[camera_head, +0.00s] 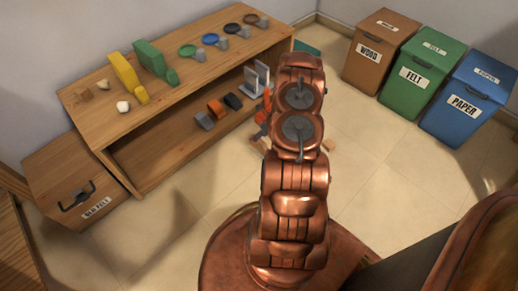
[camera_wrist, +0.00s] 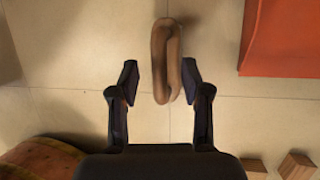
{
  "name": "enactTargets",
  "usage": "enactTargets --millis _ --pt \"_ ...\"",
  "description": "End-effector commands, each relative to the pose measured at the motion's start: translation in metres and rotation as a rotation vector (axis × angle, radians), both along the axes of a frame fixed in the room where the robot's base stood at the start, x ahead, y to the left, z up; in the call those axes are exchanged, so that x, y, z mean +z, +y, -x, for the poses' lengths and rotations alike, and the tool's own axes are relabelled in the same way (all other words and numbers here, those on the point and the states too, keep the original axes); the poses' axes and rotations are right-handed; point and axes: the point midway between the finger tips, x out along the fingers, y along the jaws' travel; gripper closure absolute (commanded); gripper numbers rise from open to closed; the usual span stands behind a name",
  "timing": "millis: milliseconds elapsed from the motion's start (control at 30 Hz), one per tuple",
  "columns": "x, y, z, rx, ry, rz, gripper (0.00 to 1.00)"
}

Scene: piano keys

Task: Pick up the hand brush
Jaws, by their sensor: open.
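A long, rounded brown wooden object, which looks like the hand brush (camera_wrist: 165,45), lies over the pale floor tiles in the wrist view. Its long side runs up and down the picture. My gripper (camera_wrist: 160,74) is open, with one dark finger to each side of the object's lower part. Gaps show between both fingers and the object; the right finger is closer. I cannot tell how far the object is below the fingertips. No bristles can be made out. In the head view my arm hides the gripper and the brush.
An orange-red panel (camera_wrist: 282,40) is to the right, and small wooden blocks (camera_wrist: 297,165) are at lower right. A wooden shelf unit (camera_head: 215,75) with small items stands at left. WOOD (camera_head: 368,68), FELT (camera_head: 405,100) and PAPER (camera_head: 452,125) bins stand at right.

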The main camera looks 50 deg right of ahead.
Motion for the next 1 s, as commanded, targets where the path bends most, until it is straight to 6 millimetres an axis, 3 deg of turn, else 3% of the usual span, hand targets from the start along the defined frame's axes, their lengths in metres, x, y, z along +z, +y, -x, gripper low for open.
enactTargets --millis 233,533,1000 --pt "-0.030 0.005 -0.012 0.001 0.000 0.001 0.53" --pt "-0.032 0.006 -0.014 0.000 0.000 0.001 0.54" --pt "-0.032 0.007 -0.014 0.000 0.000 0.001 1.00"
